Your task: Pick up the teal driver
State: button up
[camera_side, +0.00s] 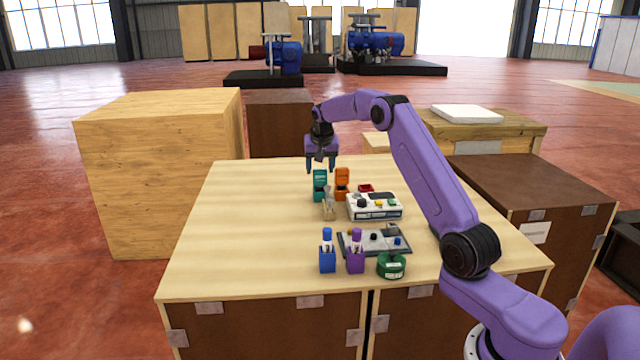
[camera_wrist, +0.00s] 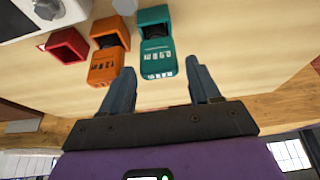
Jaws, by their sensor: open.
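The teal driver (camera_side: 320,187) is a blocky teal piece with a dark middle, standing on the table's far half. In the wrist view the teal driver (camera_wrist: 157,68) lies just past the fingertips, roughly between them and slightly toward the left finger. My gripper (camera_side: 321,169) points down, just above and behind it in the side view. In the wrist view my gripper (camera_wrist: 160,70) has its fingers spread with nothing between them. I cannot tell the exact height left between fingertips and the teal driver.
A similar orange piece (camera_side: 342,179) stands close on the right. Blue (camera_side: 327,259) and purple (camera_side: 356,260) pieces stand in front. The table's left side is clear.

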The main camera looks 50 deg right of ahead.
aim_at(320, 170)
jog(key=shift+x, duration=1.85)
jog(key=c, duration=1.1)
jog(key=shift+r, duration=5.05)
